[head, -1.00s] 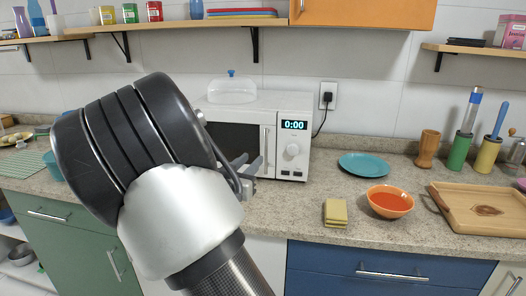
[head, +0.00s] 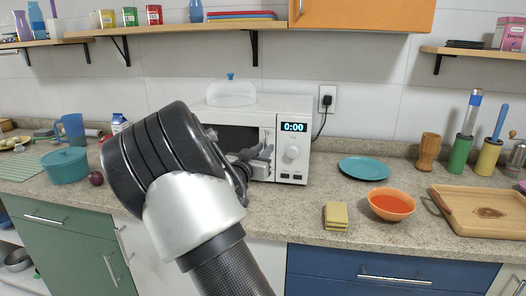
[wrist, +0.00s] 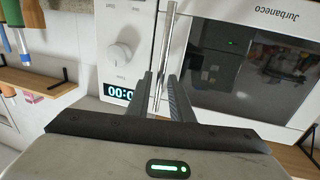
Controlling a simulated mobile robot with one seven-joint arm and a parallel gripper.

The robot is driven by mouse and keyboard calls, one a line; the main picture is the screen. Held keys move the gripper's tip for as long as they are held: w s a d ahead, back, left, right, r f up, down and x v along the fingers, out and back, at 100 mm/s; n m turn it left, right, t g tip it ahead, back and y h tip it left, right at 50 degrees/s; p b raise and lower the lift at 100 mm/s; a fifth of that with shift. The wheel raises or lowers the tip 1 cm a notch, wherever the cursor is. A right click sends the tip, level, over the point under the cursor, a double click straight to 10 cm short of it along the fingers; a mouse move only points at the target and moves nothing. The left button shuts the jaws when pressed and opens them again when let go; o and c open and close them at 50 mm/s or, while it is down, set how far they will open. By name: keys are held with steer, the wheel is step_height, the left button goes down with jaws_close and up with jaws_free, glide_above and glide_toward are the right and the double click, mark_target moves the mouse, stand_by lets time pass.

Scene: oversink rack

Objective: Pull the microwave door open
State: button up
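The white microwave (head: 292,168) stands on the counter against the wall. Its dark-windowed door (head: 229,137) looks closed, and my arm hides its lower left part. The upright metal door handle (head: 268,136) is at the door's right edge, and it also shows in the wrist view (wrist: 167,40). My gripper (head: 262,153) is at the handle. In the wrist view my gripper's fingers (wrist: 161,80) stand on both sides of the handle, with a small gap visible beside the bar, so it looks open around it. The control knob (wrist: 120,53) is close beside the handle.
A clear-lidded dish (head: 231,92) sits on top of the microwave. A teal plate (head: 364,168), an orange bowl (head: 391,204) and yellow sponges (head: 336,215) are to the right. A teal pot (head: 66,166) is to the left. The counter in front of the microwave is mostly free.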

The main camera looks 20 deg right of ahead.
jaws_close()
